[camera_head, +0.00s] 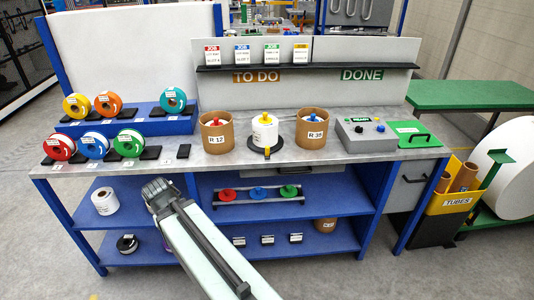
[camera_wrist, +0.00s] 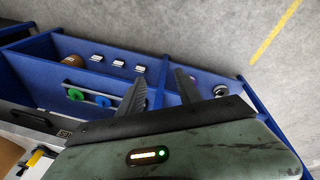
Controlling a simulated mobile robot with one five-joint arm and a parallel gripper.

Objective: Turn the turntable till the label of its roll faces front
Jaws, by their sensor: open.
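The turntable (camera_head: 281,143) is a low black disc on the grey bench top, with a yellow part at its front.
Brown tubs marked R 12 (camera_head: 216,136) and R 35 (camera_head: 311,130) stand close on either side of the turntable. A grey control box (camera_head: 362,134) is farther right. Coloured spools (camera_head: 95,145) fill the left end. The lower blue shelf (camera_wrist: 155,60) is behind my jaws.

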